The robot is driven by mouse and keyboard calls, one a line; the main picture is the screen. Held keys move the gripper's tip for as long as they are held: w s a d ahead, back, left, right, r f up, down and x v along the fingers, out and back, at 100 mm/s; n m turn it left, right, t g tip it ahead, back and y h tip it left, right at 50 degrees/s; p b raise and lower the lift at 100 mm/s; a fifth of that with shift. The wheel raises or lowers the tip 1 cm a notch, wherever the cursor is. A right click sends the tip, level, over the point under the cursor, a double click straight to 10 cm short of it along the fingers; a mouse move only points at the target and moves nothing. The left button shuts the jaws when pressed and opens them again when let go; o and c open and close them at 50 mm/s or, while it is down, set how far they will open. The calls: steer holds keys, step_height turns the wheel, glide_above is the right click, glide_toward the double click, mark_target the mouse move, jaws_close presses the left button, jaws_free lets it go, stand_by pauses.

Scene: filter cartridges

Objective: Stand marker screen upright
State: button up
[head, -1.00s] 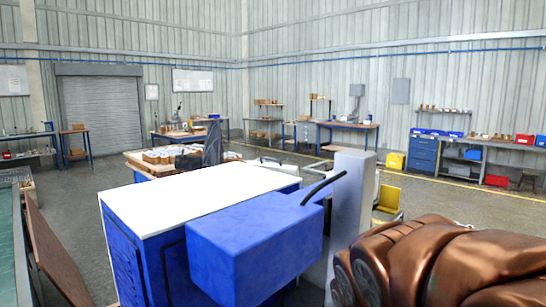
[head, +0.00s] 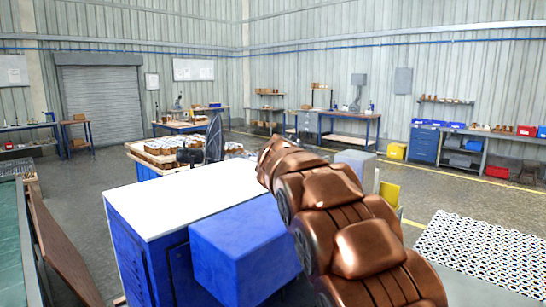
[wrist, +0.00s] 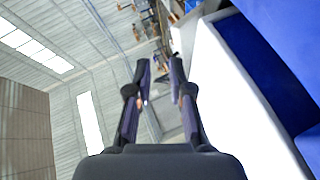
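A flat panel with a dense black, white and blue pattern (head: 485,252), which looks like the marker screen, lies on the floor at the right of the head view. Its right end is cut off by the frame edge. It does not show in the wrist view. My gripper (wrist: 161,64) shows in the wrist view with its two dark fingers apart and nothing between them.
A blue cabinet with a white top (head: 190,195) and a blue box (head: 245,250) stand left of my arm. A brown board (head: 62,250) is at far left. Floor beyond the panel is clear.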

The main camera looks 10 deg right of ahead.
steer(key=w+a+f+n+t+y, duration=0.1)
steer(key=w, duration=0.3)
steer(key=w+a+f+n+y, duration=0.1)
steer(key=w+a+n, duration=0.1)
steer(key=w, duration=0.2)
steer(key=w+a+f+n+t, duration=0.1)
steer(key=w+a+n, duration=0.1)
steer(key=w, duration=0.2)
steer(key=shift+a+f+t+y, duration=0.2)
steer(key=shift+f+t+y, duration=0.1)
steer(key=shift+y, duration=0.1)
steer(key=shift+w+d+r+p, duration=0.1)
steer(key=shift+w+r+p, duration=0.1)
steer(key=shift+w+p, duration=0.5)
steer(key=shift+w+d+f+p, duration=0.15)
steer(key=shift+w+f+p, duration=0.05)
steer(key=shift+w+p, duration=0.95)
steer(key=shift+p, duration=0.2)
steer(key=shift+p+x, duration=2.05)
steer(key=shift+p, duration=0.15)
steer(key=shift+d+f, duration=0.1)
steer(key=shift+f, duration=0.05)
steer(key=shift+s, duration=0.1)
jaws_close()
